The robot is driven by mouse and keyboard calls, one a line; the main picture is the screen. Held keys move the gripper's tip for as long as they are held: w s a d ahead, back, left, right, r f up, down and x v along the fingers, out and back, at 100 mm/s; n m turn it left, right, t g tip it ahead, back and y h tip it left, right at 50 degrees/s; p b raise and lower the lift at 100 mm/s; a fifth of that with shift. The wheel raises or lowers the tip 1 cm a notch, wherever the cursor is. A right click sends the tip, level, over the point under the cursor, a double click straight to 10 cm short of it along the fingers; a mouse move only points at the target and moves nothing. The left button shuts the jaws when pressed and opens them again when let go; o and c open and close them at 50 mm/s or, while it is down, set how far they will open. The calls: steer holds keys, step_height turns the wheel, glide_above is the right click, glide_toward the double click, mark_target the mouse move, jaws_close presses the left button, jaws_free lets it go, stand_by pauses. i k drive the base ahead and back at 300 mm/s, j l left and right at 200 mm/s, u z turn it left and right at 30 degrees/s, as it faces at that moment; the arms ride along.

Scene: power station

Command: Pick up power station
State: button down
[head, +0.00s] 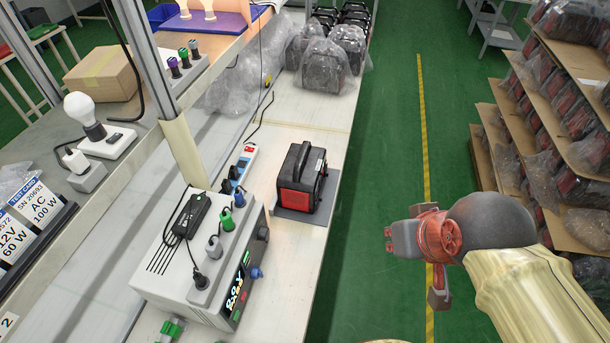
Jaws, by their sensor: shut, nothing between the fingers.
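The power station (302,178) is a black box with red faces and a carrying handle on top. It stands upright on a dark flat pad (310,213) on the white workbench, near the bench's right edge. My gripper (392,240), with reddish and grey parts, is to the right of the power station, over the green floor beyond the bench edge. It is shut and empty, clearly apart from the power station. The side of the power station facing away from the camera is hidden.
A grey test unit (197,263) with cables and plugs stands left of the power station, with a power strip (238,168) behind it. Bagged units (326,62) fill the far bench. A loaded rack (575,85) stands right. Bench between the power station and bagged units is mostly clear.

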mark_target(299, 180)
steer(key=l+u, duration=0.15)
steer(key=u, duration=0.3)
steer(key=l+u, duration=0.1)
steer(key=u, duration=0.35)
steer(key=l+u, duration=0.1)
steer(key=u, duration=0.4)
steer(key=k+l+u, duration=0.1)
steer(key=u, duration=0.35)
steer(key=k+l, duration=0.25)
